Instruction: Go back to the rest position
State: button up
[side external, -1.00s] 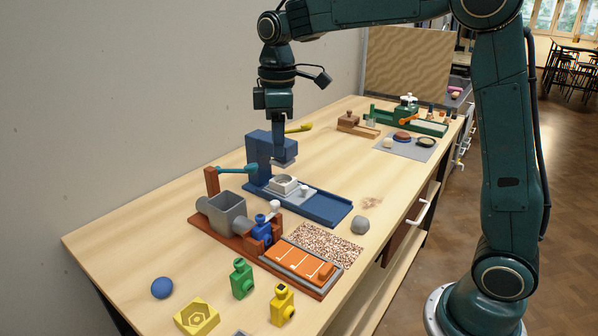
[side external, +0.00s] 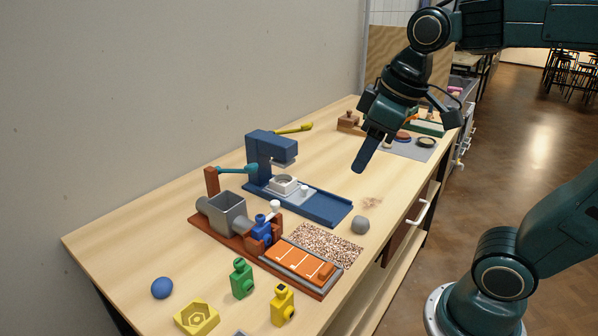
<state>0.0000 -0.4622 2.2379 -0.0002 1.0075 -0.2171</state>
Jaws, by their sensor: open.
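My gripper (side external: 360,168) hangs tilted above the bench, right of the blue press (side external: 268,150). Its jaws show edge-on as one dark blue-green shape, with nothing seen between them. It appears apart from everything on the bench. My arm reaches in from the upper right.
The blue press has a pale mould on its slide. A grey mat (side external: 405,150) lies behind. The wall (side external: 180,80) bounds the left.

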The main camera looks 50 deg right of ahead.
jog(key=s+f+m+t, duration=0.1)
jog(key=s+f+m, duration=0.1)
jog(key=s, duration=0.4)
jog(key=shift+s+f, duration=0.35)
jog(key=shift+f, duration=0.35)
